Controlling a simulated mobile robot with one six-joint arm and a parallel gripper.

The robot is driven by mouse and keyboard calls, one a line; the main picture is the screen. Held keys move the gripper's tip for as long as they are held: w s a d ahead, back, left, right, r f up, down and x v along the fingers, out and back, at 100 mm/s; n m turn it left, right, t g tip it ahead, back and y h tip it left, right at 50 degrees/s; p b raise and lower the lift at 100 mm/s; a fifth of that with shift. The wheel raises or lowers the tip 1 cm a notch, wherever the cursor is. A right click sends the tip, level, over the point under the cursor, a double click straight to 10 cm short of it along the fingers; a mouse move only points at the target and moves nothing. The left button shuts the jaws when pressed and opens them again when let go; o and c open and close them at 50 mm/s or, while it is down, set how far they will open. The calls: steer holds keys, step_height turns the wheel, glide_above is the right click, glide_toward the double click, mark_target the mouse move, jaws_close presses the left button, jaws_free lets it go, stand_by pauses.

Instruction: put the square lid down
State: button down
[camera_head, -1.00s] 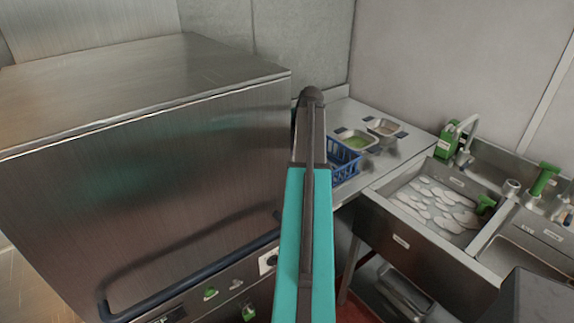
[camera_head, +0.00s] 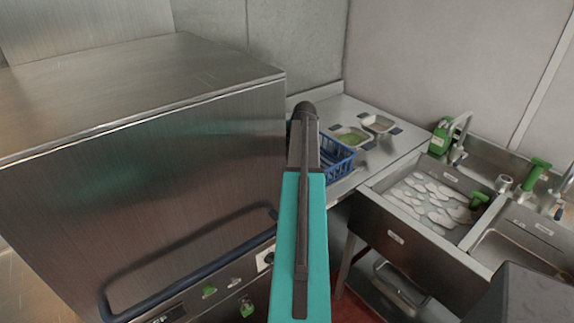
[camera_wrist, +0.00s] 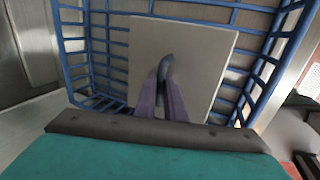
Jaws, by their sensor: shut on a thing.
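The square lid (camera_wrist: 205,60) is a flat grey plate with a dark curved handle (camera_wrist: 166,68) in the wrist view. My gripper (camera_wrist: 162,88) is shut on this handle. The lid shows over the blue wire basket (camera_wrist: 113,48), within its outline; I cannot tell whether it rests on the basket's floor or hangs above it. In the head view the basket (camera_head: 338,160) stands on the steel counter, partly behind my arm. The lid and my gripper are hidden there by the arm.
A sink (camera_head: 385,205) with pale pieces lies to the right. A large steel cabinet (camera_head: 150,130) with a bar handle fills the left.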

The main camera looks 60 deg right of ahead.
steer(key=shift+f, duration=0.5)
steer(key=shift+f, duration=0.1)
steer(key=shift+f+p, duration=0.75)
steer(key=shift+f, duration=1)
steer(key=shift+f, duration=0.2)
steer(key=c, duration=1.8)
jaws_free()
steer(key=shift+s, duration=0.1)
steer(key=shift+c, duration=0.2)
steer(key=shift+r, duration=0.2)
steer(key=b+v, duration=0.3)
steer(key=v, duration=0.9)
